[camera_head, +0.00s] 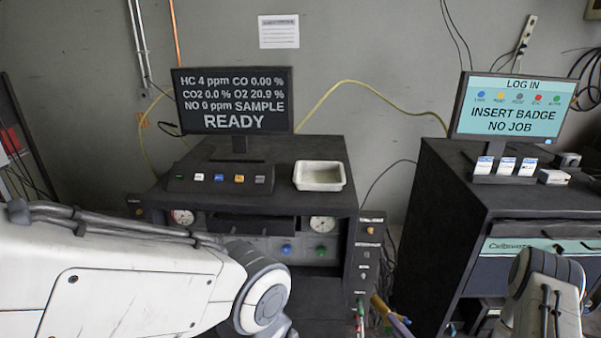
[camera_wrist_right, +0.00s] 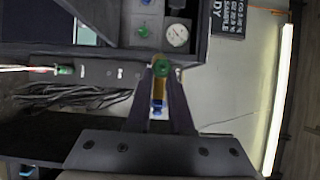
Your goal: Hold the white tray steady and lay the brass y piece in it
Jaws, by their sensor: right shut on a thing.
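The white tray (camera_head: 320,177) is a small shallow rectangular dish. It sits level on top of the dark analyser bench, right of the button panel, and looks empty. My right gripper (camera_head: 394,318) is low in the gap right of that bench, partly cut off by the bottom edge. It is shut on the brass y piece (camera_head: 379,303). In the right wrist view the right gripper (camera_wrist_right: 159,100) has the brass y piece (camera_wrist_right: 160,88) between its fingers, with green and blue parts showing. My left gripper is out of view; nothing touches the tray.
The analyser screen (camera_head: 233,101) stands behind the button panel (camera_head: 220,179). A side strip with knobs (camera_head: 368,255) and hoses lies close to my right gripper. A second dark cabinet (camera_head: 480,215) with a log-in screen (camera_head: 513,106) stands at the right.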

